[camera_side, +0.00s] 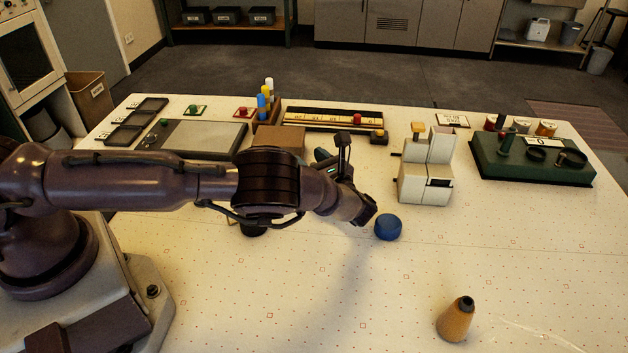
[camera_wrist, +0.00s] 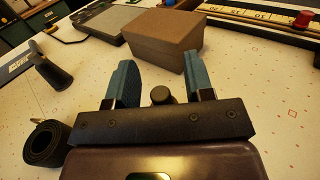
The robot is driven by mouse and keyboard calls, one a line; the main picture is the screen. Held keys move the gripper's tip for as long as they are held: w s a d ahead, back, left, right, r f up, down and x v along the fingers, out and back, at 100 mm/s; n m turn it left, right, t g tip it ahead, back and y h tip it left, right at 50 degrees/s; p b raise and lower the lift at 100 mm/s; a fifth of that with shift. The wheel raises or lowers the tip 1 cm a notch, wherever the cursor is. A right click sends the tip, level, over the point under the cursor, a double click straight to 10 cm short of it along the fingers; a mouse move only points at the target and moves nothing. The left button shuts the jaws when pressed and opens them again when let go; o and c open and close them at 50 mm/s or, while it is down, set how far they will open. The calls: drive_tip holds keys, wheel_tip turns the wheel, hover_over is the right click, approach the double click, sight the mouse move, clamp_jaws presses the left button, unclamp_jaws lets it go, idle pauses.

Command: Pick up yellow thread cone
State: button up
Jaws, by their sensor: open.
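The yellow thread cone (camera_side: 456,322) is orange-yellow with a dark top. It stands upright at the front right of the table in the side view. My gripper (camera_side: 325,165) is far from it, up and to the left, and partly hidden by my wrist. In the wrist view my gripper (camera_wrist: 158,65) is open, its two teal fingers apart. A small dark round knob (camera_wrist: 160,95) shows between the finger bases; I cannot tell what it is. The cone is not visible in the wrist view.
A brown box (camera_wrist: 160,38) lies ahead of my fingers. A black roll (camera_wrist: 42,145) is at lower left in the wrist view. The table around the cone is clear.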

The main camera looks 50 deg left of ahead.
drive_tip(key=shift+a, duration=0.2)
drive_tip(key=c, duration=0.8)
